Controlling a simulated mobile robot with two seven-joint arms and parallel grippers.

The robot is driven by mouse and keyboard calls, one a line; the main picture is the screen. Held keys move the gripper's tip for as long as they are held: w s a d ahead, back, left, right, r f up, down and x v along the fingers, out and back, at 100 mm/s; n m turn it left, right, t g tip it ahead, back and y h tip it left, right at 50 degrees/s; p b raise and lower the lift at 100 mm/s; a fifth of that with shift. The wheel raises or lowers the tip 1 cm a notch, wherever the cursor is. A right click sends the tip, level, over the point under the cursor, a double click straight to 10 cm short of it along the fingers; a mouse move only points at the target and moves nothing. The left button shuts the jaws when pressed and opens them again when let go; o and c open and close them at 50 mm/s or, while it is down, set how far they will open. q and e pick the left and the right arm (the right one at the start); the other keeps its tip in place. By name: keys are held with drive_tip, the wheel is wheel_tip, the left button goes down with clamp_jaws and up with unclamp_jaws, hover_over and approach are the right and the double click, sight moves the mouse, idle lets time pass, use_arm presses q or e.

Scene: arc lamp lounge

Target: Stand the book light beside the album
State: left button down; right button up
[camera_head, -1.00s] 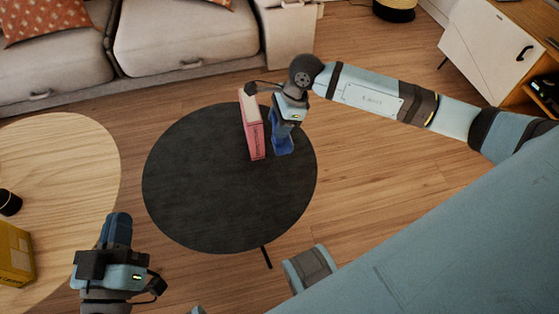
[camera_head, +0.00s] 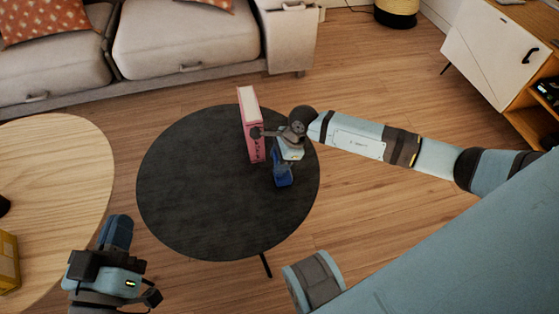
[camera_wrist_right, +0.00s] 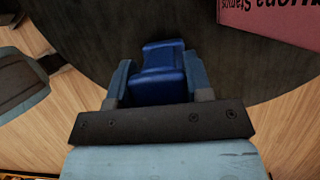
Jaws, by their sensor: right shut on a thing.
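The album (camera_head: 251,128) is a pink-red, book-like block standing upright on the round black table (camera_head: 205,205). Part of it, with dark lettering, shows at the upper right of the right wrist view (camera_wrist_right: 275,18). My right gripper (camera_head: 283,172) is over the table, to the right of the album's near end. It is shut on the blue book light (camera_wrist_right: 165,72), which sits between its two fingers. Much of the light is hidden by the gripper, and I cannot tell whether it touches the table. My left gripper (camera_head: 117,232) is away at the lower left; its jaw gap is unclear.
A light wooden table (camera_head: 60,165) at the left bears a yellow box (camera_head: 8,262). A grey sofa (camera_head: 185,45) stands behind, and a white and wood cabinet (camera_head: 490,50) at the upper right. The black table's left and front areas are clear.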

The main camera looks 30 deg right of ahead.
drive_tip(key=shift+r, duration=0.1)
drive_tip(key=o, duration=1.3)
